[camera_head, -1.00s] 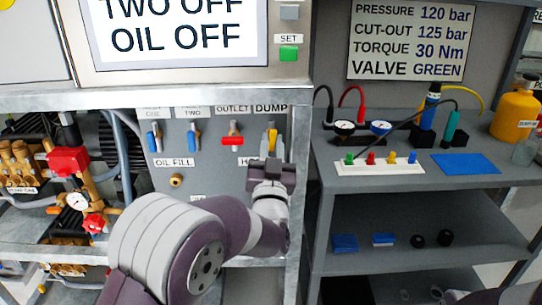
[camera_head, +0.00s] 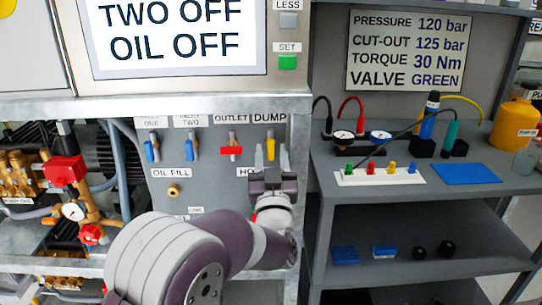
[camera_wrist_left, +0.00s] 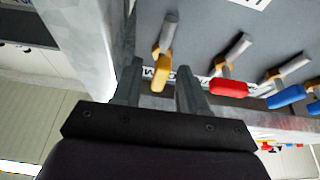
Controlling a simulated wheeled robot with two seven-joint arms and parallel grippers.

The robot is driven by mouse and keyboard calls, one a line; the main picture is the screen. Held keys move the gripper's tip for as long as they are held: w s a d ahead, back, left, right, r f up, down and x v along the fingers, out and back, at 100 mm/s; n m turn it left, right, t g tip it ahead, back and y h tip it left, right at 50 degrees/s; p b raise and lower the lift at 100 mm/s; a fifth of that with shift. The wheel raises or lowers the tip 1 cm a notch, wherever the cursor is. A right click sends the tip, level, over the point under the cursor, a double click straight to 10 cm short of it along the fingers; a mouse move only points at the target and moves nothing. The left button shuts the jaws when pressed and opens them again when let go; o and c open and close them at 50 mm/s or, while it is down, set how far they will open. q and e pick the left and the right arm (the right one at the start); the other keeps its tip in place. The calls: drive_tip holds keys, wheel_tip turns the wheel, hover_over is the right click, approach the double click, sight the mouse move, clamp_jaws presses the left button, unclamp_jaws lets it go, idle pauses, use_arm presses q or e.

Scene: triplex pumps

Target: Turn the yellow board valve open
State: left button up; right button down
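The yellow valve handle (camera_head: 271,148) is on the grey board under the DUMP label (camera_head: 270,119), hanging downward. In the left wrist view the yellow handle (camera_wrist_left: 161,72) lies between the lines of my two fingers, with a visible space on each side. My left gripper (camera_head: 270,163) is open just below and in front of this handle. Its fingers also show in the left wrist view (camera_wrist_left: 160,88), apart and empty. I cannot tell how far the fingertips reach around the handle. My right gripper is not in view.
A red handle (camera_head: 231,151) under OUTLET and two blue handles (camera_head: 152,150) (camera_head: 194,149) hang to the left on the same board. A metal frame post (camera_head: 301,170) stands close on the right. A grey shelf unit (camera_head: 425,218) with small parts is beyond it.

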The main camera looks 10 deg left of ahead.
use_arm(q)
drive_tip(key=p+v, duration=0.1)
drive_tip(key=v, duration=1.1)
drive_tip(key=shift+s, duration=0.3)
drive_tip(key=shift+d+f, duration=0.1)
